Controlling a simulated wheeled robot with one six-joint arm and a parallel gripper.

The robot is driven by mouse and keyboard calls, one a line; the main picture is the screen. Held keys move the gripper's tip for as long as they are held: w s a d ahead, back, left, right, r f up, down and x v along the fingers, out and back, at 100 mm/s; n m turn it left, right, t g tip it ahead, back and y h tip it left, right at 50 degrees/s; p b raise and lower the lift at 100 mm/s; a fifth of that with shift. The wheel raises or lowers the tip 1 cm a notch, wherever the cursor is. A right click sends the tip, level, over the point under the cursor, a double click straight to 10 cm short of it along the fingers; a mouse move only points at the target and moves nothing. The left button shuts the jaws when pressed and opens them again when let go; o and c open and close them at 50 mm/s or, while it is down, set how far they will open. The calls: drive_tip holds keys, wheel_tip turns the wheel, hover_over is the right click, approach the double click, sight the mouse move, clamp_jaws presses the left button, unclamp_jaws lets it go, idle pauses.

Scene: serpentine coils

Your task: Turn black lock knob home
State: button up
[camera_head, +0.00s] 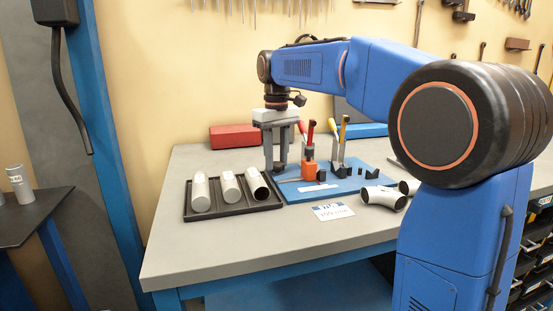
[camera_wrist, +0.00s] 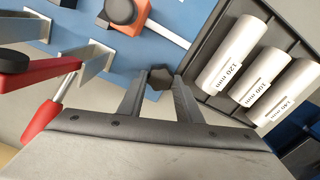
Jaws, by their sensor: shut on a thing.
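The black lock knob (camera_wrist: 160,77) is a small faceted dark piece. In the wrist view it sits between the tips of my gripper (camera_wrist: 158,84), one finger on each side. In the head view my gripper (camera_head: 276,166) points straight down over the left part of the blue mat (camera_head: 340,189), beside the tube tray, shut on the knob. The knob is small there and mostly hidden by the fingers. What the knob is mounted on, and its turn angle, cannot be made out.
A black tray (camera_head: 233,208) with three pale tubes lies left. The front table is mostly clear, with a label card (camera_head: 333,211).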

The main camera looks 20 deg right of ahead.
sight(277, 163)
drive_tip(key=shift+r, duration=0.1)
drive_tip(key=o, duration=1)
drive_tip(key=shift+o, duration=0.2)
wheel_tip(277, 163, up, 17)
drive_tip(key=shift+r, duration=0.15)
